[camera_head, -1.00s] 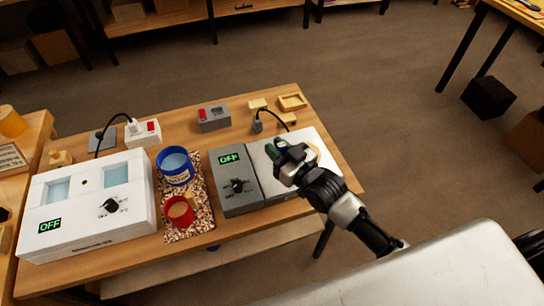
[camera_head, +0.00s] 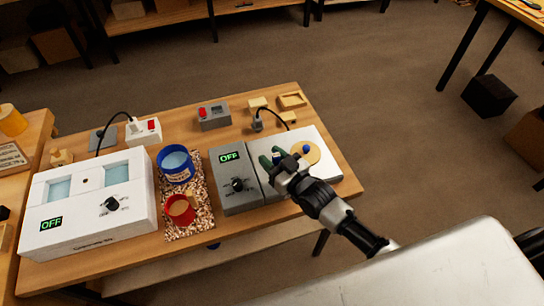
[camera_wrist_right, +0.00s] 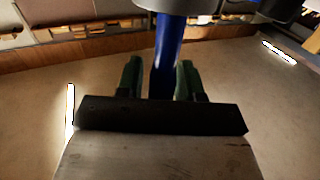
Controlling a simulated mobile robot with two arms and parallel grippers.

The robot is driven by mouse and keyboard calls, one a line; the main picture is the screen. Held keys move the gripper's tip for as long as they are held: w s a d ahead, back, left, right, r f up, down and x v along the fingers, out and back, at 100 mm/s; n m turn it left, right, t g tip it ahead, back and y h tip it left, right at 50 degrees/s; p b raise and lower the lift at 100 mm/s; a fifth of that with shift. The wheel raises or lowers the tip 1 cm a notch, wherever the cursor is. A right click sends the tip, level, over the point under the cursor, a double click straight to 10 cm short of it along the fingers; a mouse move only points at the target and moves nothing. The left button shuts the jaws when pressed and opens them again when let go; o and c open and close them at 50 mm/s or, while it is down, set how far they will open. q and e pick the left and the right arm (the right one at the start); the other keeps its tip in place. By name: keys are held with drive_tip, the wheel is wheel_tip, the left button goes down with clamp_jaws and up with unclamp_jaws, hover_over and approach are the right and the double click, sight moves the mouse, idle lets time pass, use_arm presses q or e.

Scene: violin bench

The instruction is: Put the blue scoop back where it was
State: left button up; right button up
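My right gripper (camera_head: 271,157) is over the steel-topped plate of the grey device (camera_head: 228,185), its green fingers apart and pointing left. A small blue piece (camera_head: 306,148) shows at a round tan disc (camera_head: 313,157) on the steel top, behind the gripper. It may be the blue scoop, but its shape is too small to tell. In the right wrist view a blue shaft (camera_wrist_right: 167,50) stands in line with the gap between the green fingers (camera_wrist_right: 158,80). A gap shows on its left side; I cannot tell whether the right finger touches it. My left gripper is not in view.
A blue cup (camera_head: 163,171) and a red cup (camera_head: 178,219) stand on a speckled mat (camera_head: 203,205) left of the device. A white bath unit (camera_head: 85,225) is at the left. Small boxes and wooden blocks line the back edge.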

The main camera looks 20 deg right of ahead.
drive_tip(key=shift+o, duration=0.4)
drive_tip(key=shift+r, duration=0.15)
drive_tip(key=b+v, duration=0.1)
drive_tip(key=v, duration=1.1)
